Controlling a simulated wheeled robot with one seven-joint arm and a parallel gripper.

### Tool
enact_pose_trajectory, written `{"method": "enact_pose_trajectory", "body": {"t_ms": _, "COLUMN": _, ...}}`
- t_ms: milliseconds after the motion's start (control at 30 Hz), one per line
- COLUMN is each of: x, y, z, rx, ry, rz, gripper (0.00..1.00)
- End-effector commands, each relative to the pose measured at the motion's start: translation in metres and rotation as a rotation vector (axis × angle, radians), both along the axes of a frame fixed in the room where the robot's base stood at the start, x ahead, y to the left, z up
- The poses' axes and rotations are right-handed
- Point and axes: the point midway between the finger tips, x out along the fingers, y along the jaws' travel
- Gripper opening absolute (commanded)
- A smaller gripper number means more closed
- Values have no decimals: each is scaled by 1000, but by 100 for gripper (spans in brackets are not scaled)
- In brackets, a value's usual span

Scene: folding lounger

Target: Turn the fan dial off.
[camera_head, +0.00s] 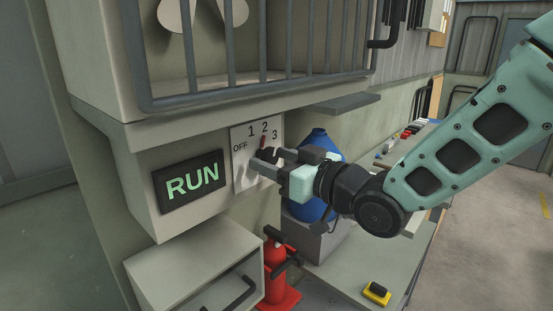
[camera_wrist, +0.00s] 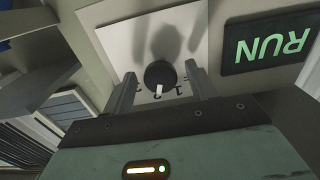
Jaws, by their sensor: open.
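The fan dial (camera_wrist: 160,74) is a round black knob on a white plate marked OFF, 1, 2 and 3. Its pointer points toward 2; it looks red in the head view and pale in the wrist view. In the head view my gripper (camera_head: 266,158) is in front of the plate (camera_head: 239,172) and hides most of the dial. In the wrist view my gripper (camera_wrist: 160,73) is open, with one finger on each side of the dial and gaps between. Whether the fingertips touch the plate, I cannot tell.
A black sign (camera_head: 190,181) reads RUN in lit green left of the plate. A barred fan cage (camera_head: 258,60) juts out above. A blue jug (camera_head: 318,145) stands behind my gripper, and a red extinguisher (camera_head: 275,268) stands below. A drawer box (camera_head: 200,262) is below left.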

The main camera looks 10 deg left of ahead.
Motion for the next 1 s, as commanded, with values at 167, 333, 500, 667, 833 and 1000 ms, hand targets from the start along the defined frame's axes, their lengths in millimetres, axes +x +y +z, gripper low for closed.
{"method": "enact_pose_trajectory", "body": {"t_ms": 167, "x": 0, "y": 0, "z": 0, "rx": 0, "ry": 0, "rz": 0, "gripper": 13}}
{"method": "enact_pose_trajectory", "body": {"t_ms": 333, "x": 0, "y": 0, "z": 0, "rx": -1, "ry": -3, "rz": 0, "gripper": 13}}
{"method": "enact_pose_trajectory", "body": {"t_ms": 500, "x": 0, "y": 0, "z": -2, "rx": -16, "ry": -30, "rz": 0, "gripper": 13}}
{"method": "enact_pose_trajectory", "body": {"t_ms": 667, "x": 0, "y": 0, "z": -5, "rx": -52, "ry": -96, "rz": 0, "gripper": 13}}
{"method": "enact_pose_trajectory", "body": {"t_ms": 833, "x": 0, "y": -1, "z": -7, "rx": -116, "ry": -208, "rz": -1, "gripper": 13}}
{"method": "enact_pose_trajectory", "body": {"t_ms": 1000, "x": 0, "y": -1, "z": -8, "rx": -197, "ry": -346, "rz": -2, "gripper": 13}}
